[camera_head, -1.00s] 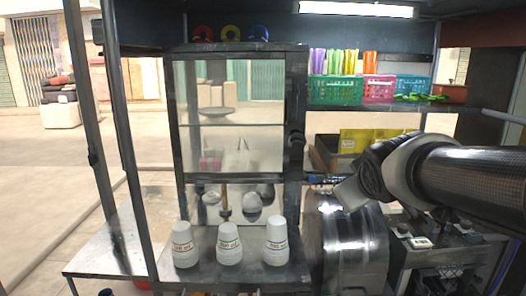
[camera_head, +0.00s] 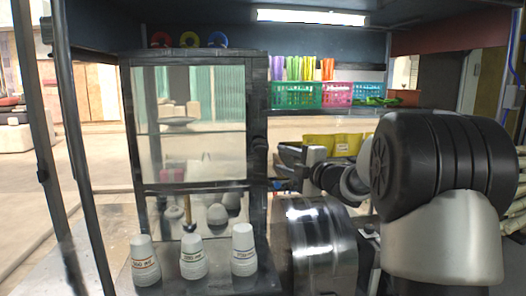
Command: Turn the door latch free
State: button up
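The metal-framed glass cabinet (camera_head: 128,122) stands left of centre, its glass door (camera_head: 190,110) facing me and looking closed. A small dark fitting, perhaps the latch, (camera_head: 259,145) shows on the cabinet's right edge, but its shape and turn are unclear. My gripper (camera_head: 282,166) is just right of that edge, at about the fitting's height. I cannot tell whether it touches the cabinet. Its fingers are small and dark, and their gap does not show clearly. My bulky arm links fill the right foreground and hide what is behind them.
Three stacks of white cups (camera_head: 192,258) stand before the cabinet. A shiny metal drum (camera_head: 318,243) sits below my gripper. Green (camera_head: 297,95) and pink (camera_head: 337,94) baskets stand on the shelf behind, above a yellow object (camera_head: 338,144). Coloured rings top the cabinet.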

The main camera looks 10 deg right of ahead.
aim_at(263, 150)
jog(key=p+x, duration=0.2)
jog(key=x, duration=0.9)
jog(key=shift+w+a, duration=0.15)
jog(key=shift+w, duration=0.2)
jog(key=shift+c, duration=0.5)
grip_shut()
jog(key=shift+f, duration=0.1)
